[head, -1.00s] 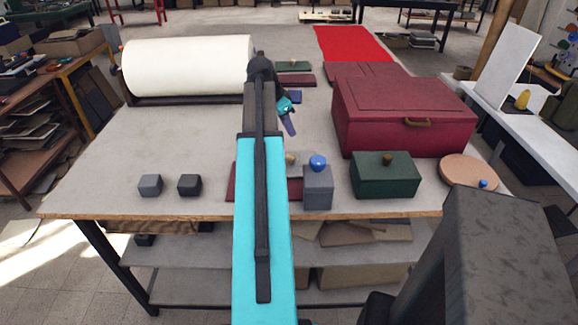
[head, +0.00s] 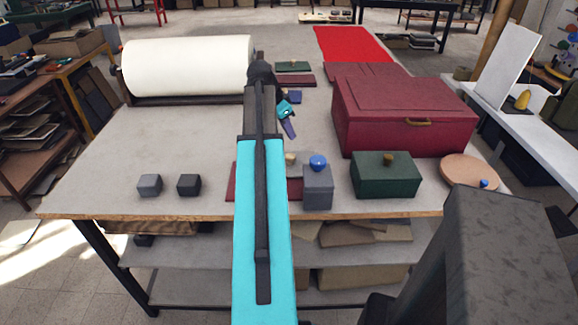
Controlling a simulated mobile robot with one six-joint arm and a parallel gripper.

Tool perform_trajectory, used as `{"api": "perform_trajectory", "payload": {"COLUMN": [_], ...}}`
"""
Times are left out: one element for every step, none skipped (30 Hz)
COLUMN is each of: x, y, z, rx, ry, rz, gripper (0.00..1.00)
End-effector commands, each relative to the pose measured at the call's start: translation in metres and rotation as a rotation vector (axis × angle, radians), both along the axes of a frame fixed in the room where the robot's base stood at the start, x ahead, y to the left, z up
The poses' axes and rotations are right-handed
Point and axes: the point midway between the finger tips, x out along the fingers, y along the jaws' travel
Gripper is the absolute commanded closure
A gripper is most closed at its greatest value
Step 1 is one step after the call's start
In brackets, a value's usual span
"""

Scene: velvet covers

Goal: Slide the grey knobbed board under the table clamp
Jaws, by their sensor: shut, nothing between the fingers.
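My gripper (head: 289,129) shows small beyond my cyan arm, above the middle of the table, with its purple fingers pointing down and together. It looks empty. A grey block-like piece with a blue knob (head: 318,184) stands at the front edge of the table, right of my arm and nearer than my gripper; I cannot tell whether it is the grey knobbed board. No other flat grey board with a knob can be made out. I cannot make out the table clamp either; my arm hides a strip of the table.
A maroon chest (head: 400,118), a green box with a brown knob (head: 385,177) and a round tan board (head: 466,170) fill the right side. A white roll (head: 188,66) lies at back left.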

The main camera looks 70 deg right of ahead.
Motion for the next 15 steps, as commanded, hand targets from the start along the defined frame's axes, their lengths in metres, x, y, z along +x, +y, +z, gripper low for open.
{"api": "perform_trajectory", "payload": {"x": [0.0,0.0,0.0001,0.0,0.0001,0.0001,0.0002,0.0002,0.0002,0.0002,0.0002,0.0002,0.0002,0.0002,0.0003], "y": [0.0001,0.0,0.0001,0.0001,0.0001,0.0001,0.0001,0.0,0.0001,0.0001,0.0001,0.0001,0.0001,0.0001,0.0002], "z": [-0.0011,-0.0015,-0.002,-0.0024,-0.0028,-0.0033,-0.0037,-0.0041,-0.0046,-0.005,-0.0054,-0.0059,-0.0063,-0.0067,-0.0072], "rx": [0.0,0.0,0.0,0.0,0.0,0.0,0.0,0.0,0.0,0.0,0.0,0.0,0.0,0.0,0.0], "ry": [0.0,0.0,0.0,0.0,0.0,0.0,0.0,0.0,0.0,0.0,0.0,0.0,0.0,0.0,0.0], "rz": [0.0,0.0,0.0,0.0,0.0,0.0,0.0,0.0,0.0,0.0,0.0,0.0,0.0,0.0,0.0], "gripper": [1.0,1.0,1.0,1.0,1.0,1.0,1.0,1.0,1.0,1.0,1.0,1.0,1.0,1.0,1.0]}}
